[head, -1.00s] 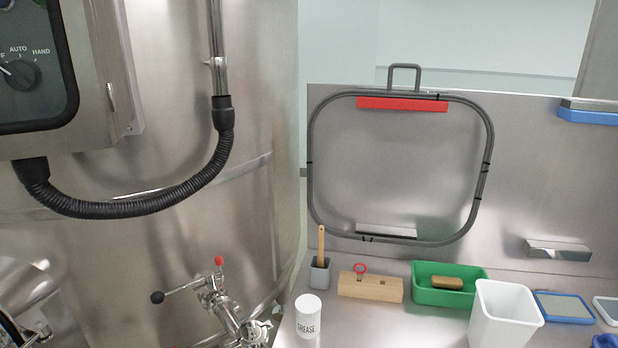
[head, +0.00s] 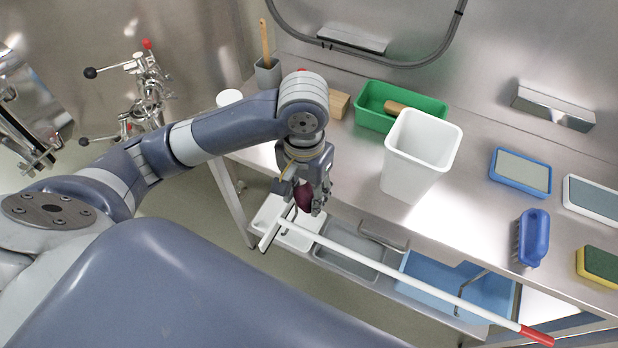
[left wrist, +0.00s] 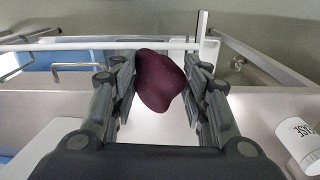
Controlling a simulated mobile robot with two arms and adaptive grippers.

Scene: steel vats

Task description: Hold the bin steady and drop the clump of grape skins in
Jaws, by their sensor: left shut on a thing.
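The clump of grape skins (head: 304,197) is a dark purple lump. My left gripper (head: 305,200) is shut on it and holds it in front of the bench's front edge. In the left wrist view the clump (left wrist: 159,80) sits between both fingers of the gripper (left wrist: 160,85). The bin (head: 421,155) is a white, square, open container standing upright on the steel bench, to the right of my left gripper and apart from it. No clump shows in the part of the bin's inside that I see. My right gripper is not in view.
A green tray (head: 371,118) with a brown block stands behind the bin. A blue brush (head: 533,238), blue-rimmed pad (head: 520,172) and sponge (head: 600,265) lie to the right. A white red-ended pole (head: 430,279) crosses before the lower shelf's trays. Valves (head: 140,95) stand at left.

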